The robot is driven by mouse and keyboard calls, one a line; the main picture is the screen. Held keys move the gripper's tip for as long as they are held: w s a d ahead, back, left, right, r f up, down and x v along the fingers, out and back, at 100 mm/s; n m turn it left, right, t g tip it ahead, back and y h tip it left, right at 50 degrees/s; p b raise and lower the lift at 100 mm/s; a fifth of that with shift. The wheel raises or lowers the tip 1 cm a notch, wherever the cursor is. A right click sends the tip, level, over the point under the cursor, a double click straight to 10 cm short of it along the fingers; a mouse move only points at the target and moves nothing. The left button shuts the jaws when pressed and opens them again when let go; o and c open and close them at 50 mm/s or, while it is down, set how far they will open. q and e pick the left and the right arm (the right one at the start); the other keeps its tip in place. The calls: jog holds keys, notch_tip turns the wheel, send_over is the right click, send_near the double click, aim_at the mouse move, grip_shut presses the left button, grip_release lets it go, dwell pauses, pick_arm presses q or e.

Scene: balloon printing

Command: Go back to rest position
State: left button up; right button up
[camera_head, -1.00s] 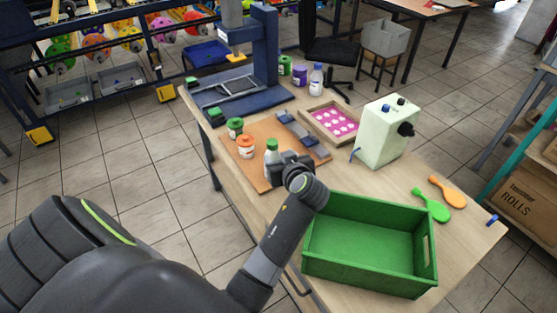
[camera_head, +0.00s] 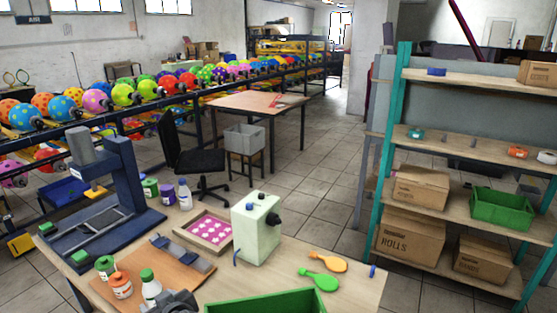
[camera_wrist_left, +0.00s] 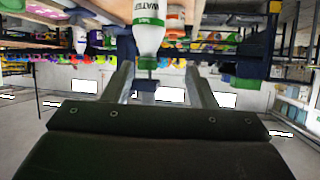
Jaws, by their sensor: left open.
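My left gripper (camera_head: 180,303) is at the bottom edge of the head view, just right of a white bottle with a green cap (camera_head: 150,288). In the left wrist view its two fingers (camera_wrist_left: 162,85) are spread apart with nothing held between them. The bottle shows upside down there (camera_wrist_left: 148,38), beyond the fingertips, with "WATER" on its label. Most of my left arm is out of the head view. My right gripper is in neither view.
A green crate (camera_head: 268,303) is at the table's front. A pale green machine (camera_head: 256,228), a tray of pink pieces (camera_head: 207,230), a blue press (camera_head: 108,195) and orange and green paddles (camera_head: 320,280) share the table. A shelf with boxes (camera_head: 412,235) stands right.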

pick_arm(q)
jog(key=s+a+f+m+g+h, duration=0.15)
jog(key=s+f, duration=0.25)
jog(key=s, duration=0.4)
jog(key=s+a+f+m+g+h, duration=0.1)
jog(key=s+f+m+h, duration=0.25)
jog(key=s, duration=0.45)
jog(key=s+d+m+g+h, duration=0.25)
jog(key=s+d+m, duration=0.2)
jog(key=s, duration=0.95)
notch_tip(320, 180, down, 26)
jog(key=a+h, duration=0.1)
jog(key=s+d+f+g, duration=0.1)
jog(key=s+f, duration=1.3)
jog(key=shift+s+f+g+h, duration=0.35)
jog(key=shift+g, duration=0.05)
